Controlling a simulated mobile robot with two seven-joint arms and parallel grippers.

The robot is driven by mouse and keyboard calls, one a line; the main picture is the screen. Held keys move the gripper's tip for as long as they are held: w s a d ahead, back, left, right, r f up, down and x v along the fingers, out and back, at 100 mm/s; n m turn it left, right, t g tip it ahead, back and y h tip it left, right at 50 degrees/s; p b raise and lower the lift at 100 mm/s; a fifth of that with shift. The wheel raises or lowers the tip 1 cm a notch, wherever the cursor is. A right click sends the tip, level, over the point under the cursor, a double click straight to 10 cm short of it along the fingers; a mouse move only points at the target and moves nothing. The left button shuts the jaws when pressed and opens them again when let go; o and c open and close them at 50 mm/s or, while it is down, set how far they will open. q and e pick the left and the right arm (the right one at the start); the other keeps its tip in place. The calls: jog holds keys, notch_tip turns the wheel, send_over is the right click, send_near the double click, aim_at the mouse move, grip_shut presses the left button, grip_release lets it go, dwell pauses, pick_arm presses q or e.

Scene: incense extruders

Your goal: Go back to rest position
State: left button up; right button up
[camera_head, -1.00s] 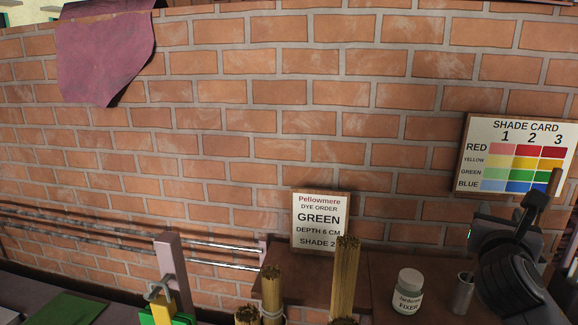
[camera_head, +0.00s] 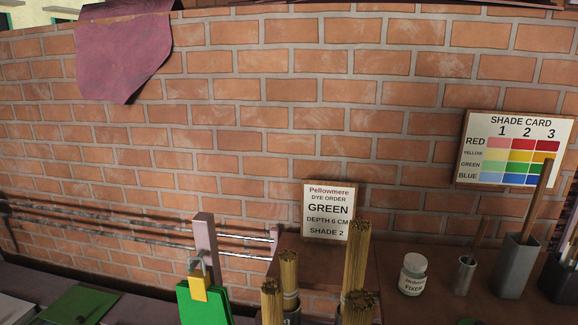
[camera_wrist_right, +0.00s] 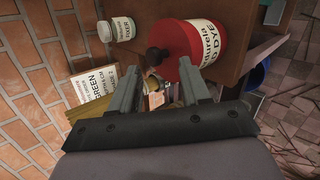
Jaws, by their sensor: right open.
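My right gripper (camera_wrist_right: 160,70) shows in the right wrist view with its two fingers apart and nothing clearly held between them. A red dye container (camera_wrist_right: 195,42) with a white label lies beyond the fingertips. The bundled incense sticks (camera_wrist_right: 92,108) are partly hidden to the left of the fingers. In the head view neither gripper shows. The head view has bundles of sticks (camera_head: 357,255) standing upright at the bottom middle. An order sign (camera_head: 328,212) reading GREEN, depth 6 CM, shade 2 stands behind them.
A fixer jar (camera_head: 412,274), a small metal cup (camera_head: 464,275) and a grey pot (camera_head: 517,266) with a wooden stick stand on the shelf at right. The shade card (camera_head: 515,150) is on the brick wall.

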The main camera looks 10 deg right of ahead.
jog(key=s+a+f+m+g+y, duration=0.2)
jog(key=s+a+f+m+g, duration=0.15)
jog(key=s+a+m, duration=0.35)
jog(key=s+a+f+m+g+y, duration=0.25)
jog(key=s+f+m, duration=0.3)
jog(key=s, duration=0.35)
jog(key=w+a+f+t+y, duration=0.2)
jog(key=w+a+f+t, duration=0.1)
jog(key=w+f+t, duration=0.2)
jog(key=shift+w+f+t, duration=0.4)
jog(key=shift+f+t, duration=0.9)
jog(key=shift+f, duration=0.75)
jog(key=shift+m, duration=0.25)
jog(key=shift+d, duration=0.15)
